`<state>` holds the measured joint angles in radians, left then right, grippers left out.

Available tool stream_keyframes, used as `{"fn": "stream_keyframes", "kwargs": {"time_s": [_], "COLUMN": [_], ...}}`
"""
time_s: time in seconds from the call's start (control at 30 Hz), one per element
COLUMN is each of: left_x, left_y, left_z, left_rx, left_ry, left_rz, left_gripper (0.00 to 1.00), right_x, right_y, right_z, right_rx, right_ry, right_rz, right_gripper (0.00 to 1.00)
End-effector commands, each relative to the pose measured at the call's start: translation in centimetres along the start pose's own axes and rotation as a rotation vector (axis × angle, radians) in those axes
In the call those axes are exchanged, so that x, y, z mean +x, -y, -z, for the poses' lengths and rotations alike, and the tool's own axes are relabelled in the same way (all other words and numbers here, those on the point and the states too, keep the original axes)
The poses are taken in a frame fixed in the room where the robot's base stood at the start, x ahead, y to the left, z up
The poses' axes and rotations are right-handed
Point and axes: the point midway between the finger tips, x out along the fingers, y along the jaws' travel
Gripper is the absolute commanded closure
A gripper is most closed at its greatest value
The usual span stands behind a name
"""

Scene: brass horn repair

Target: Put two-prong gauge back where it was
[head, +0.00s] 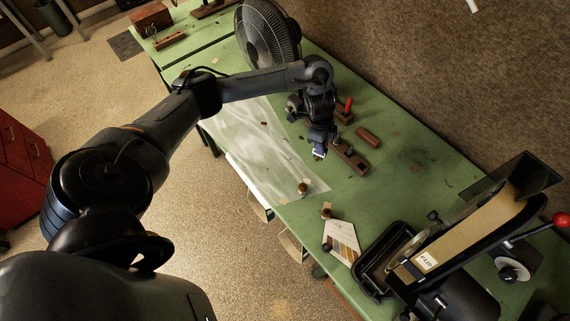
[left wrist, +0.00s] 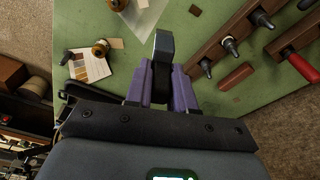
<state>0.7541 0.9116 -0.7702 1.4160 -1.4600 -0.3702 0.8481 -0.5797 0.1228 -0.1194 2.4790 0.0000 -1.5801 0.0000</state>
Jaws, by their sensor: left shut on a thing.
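My left gripper (head: 319,145) is over the green bench; its purple fingers also show in the left wrist view (left wrist: 161,84). It is shut on a dark grey piece with a pale metallic edge, which I take to be the two-prong gauge (left wrist: 162,48). The piece sticks out beyond the fingertips; its prongs cannot be made out. A dark wooden rack (head: 349,158) lies just right of the gripper and shows with upright tools in the left wrist view (left wrist: 228,42). My right gripper is not in view.
A second rack holds a red-handled tool (head: 348,104). A small brown block (head: 367,136) lies between the racks. A fan (head: 267,35) stands behind. A belt sander (head: 440,250), a black tray (head: 371,278) and a sample card (head: 342,238) are nearer. A translucent sheet (head: 262,150) covers the bench's front left.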

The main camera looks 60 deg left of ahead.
Motion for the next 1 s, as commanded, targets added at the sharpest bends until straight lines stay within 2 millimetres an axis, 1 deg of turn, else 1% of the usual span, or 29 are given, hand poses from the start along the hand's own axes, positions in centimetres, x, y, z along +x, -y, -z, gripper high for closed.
{"fn": "stream_keyframes", "kwargs": {"time_s": [0.03,0.27,0.37,0.57,0.63,0.7,0.8,0.9,1.0], "left_x": [0.7,2.1,2.8,4.4,4.6,5.2,5.9,6.5,6.9], "left_y": [-0.4,-1.2,-1.5,-1.8,-1.8,-1.9,-2.0,-2.1,-2.1], "left_z": [-0.4,-1.5,-2.6,-6.4,-8.1,-9.6,-11.4,-12.7,-13.5], "left_rx": [-0.001,-0.002,-0.003,-0.005,-0.005,-0.004,-0.003,-0.003,-0.001], "left_ry": [0.0,-0.002,0.0,0.001,0.005,0.005,0.003,0.001,0.0], "left_rz": [-0.002,-0.001,-0.002,-0.003,-0.003,-0.002,-0.001,-0.002,0.0], "left_gripper": [1.0,1.0,1.0,1.0,1.0,1.0,1.0,1.0,1.0], "right_x": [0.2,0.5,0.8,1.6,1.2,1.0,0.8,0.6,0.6], "right_y": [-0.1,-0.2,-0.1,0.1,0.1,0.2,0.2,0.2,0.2], "right_z": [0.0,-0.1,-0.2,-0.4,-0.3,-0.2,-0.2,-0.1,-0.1], "right_rx": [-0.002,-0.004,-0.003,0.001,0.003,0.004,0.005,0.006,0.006], "right_ry": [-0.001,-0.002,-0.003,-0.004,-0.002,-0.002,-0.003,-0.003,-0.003], "right_rz": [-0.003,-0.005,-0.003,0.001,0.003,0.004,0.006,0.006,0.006], "right_gripper": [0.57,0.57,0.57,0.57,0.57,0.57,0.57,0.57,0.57]}}
